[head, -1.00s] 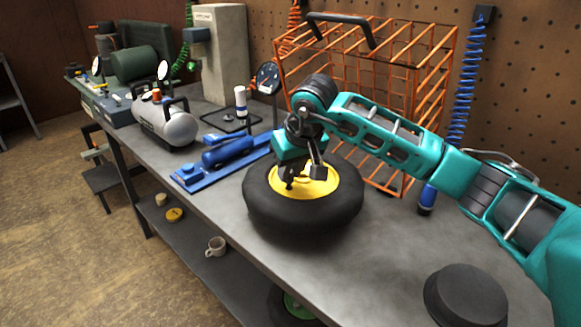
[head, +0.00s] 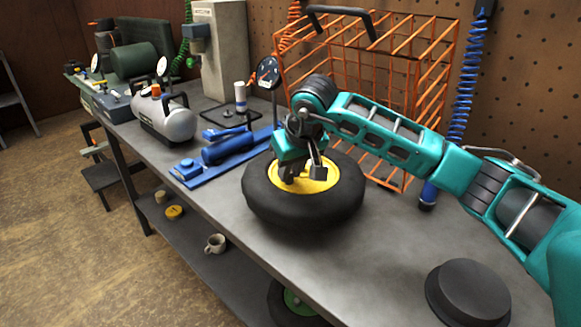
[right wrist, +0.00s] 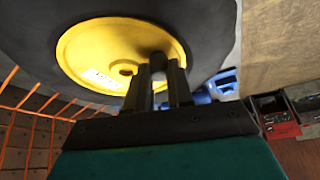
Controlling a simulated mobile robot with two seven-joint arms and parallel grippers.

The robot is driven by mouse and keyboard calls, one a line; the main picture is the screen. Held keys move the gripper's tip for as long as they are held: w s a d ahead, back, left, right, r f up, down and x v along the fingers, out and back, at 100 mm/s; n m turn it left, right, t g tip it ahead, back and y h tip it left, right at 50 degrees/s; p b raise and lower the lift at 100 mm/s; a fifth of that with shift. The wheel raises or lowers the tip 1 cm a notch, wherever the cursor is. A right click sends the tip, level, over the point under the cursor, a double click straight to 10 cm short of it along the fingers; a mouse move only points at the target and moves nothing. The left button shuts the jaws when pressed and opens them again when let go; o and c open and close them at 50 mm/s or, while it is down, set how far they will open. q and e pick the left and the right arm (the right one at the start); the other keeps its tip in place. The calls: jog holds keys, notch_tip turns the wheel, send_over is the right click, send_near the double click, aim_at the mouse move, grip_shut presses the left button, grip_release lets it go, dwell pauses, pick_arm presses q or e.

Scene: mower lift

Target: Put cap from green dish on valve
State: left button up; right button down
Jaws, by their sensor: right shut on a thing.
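A wheel with a black tyre (head: 300,215) and a yellow hub (head: 322,182) lies flat on the bench. My right gripper (head: 300,175) is over the hub, pointing down at it. In the right wrist view its fingers (right wrist: 158,80) are shut on a small dark grey rounded thing, which looks like the cap (right wrist: 157,62), just at the hub's edge area. The valve cannot be made out; the fingers cover that part of the hub. I see no green dish. My left gripper is not in view.
An orange wire cage (head: 400,100) is at the back right. A black round object (head: 468,292) is near the front right. Bare bench lies between it and the wheel.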

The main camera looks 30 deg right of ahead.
jog(key=shift+f, duration=0.15)
jog(key=c, duration=0.9)
grip_release()
jog(key=shift+a, duration=0.1)
jog(key=shift+c, duration=0.6)
jog(key=o, duration=0.3)
jog(key=shift+r+p, duration=1.4)
jog(key=shift+r, duration=0.7)
jog(key=shift+r+p, duration=1.15)
jog(key=shift+r, duration=0.6)
